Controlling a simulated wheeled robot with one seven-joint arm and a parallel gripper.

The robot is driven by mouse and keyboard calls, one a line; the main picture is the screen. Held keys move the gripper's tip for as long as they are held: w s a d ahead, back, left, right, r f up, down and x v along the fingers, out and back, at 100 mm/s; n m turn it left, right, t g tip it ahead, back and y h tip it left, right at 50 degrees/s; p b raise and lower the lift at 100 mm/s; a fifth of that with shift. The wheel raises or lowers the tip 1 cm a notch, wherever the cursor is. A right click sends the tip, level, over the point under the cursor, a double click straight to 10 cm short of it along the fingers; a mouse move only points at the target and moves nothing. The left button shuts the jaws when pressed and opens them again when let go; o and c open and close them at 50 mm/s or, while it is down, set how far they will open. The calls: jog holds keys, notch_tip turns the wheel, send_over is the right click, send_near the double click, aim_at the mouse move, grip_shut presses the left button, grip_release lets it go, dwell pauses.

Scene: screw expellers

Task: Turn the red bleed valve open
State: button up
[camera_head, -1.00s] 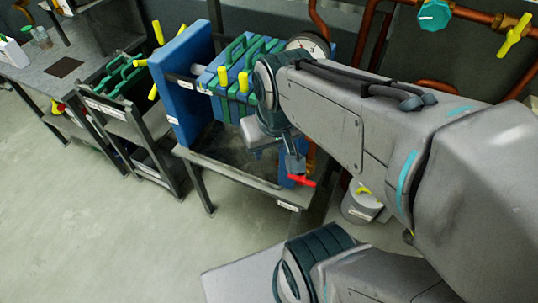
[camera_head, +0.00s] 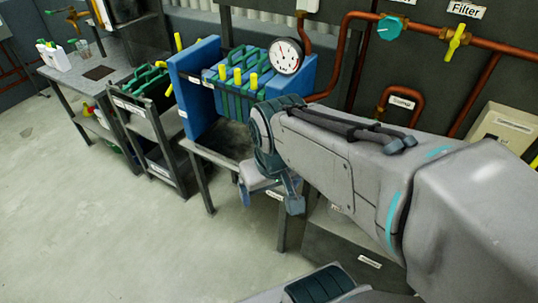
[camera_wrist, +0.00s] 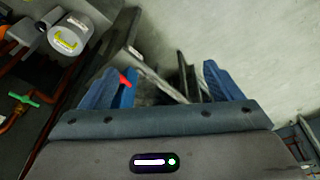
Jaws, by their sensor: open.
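The red bleed valve handle (camera_wrist: 125,80) shows in the wrist view as a small red piece at the inner side of my left finger. I cannot tell whether they touch. In the head view the handle is hidden behind my arm and gripper. My gripper (camera_wrist: 170,78) is open, with its two blue fingers wide apart. In the head view my gripper (camera_head: 270,197) hangs below the wrist, in front of the filter press stand. No object is clearly held between the fingers.
The blue filter press (camera_head: 196,88) with green plates and a pressure gauge (camera_head: 286,56) stands behind my arm. A dark cart (camera_head: 150,125) and a grey table (camera_head: 110,70) stand left. Copper pipes (camera_head: 355,40) run along the wall at right. The floor at left is clear.

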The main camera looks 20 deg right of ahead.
jog(key=shift+o, duration=0.9)
jog(key=d+f+n+g+h+b, duration=0.3)
jog(key=d+f+n+g+h, duration=0.1)
jog(key=f, duration=0.6)
jog(key=shift+w+d+h, duration=0.3)
jog(key=shift+d, duration=0.2)
jog(key=w+d+f+n+h+b, duration=0.4)
jog(key=f+n+h, duration=0.2)
jog(key=f, duration=0.1)
jog(key=w+a+f+n+t+h+b, duration=0.3)
jog(key=w+a+f+n+t+b, duration=0.2)
jog(key=w+f+n+t, duration=0.85)
jog(key=w+d+r+n+g, duration=0.1)
jog(key=w+d+r+n, duration=0.1)
jog(key=w+d, duration=0.5)
jog(key=d, duration=0.3)
jog(key=shift+w+d+r, duration=0.15)
jog(key=shift+d+r, duration=0.05)
jog(key=shift+r, duration=0.2)
jog(key=c, duration=0.9)
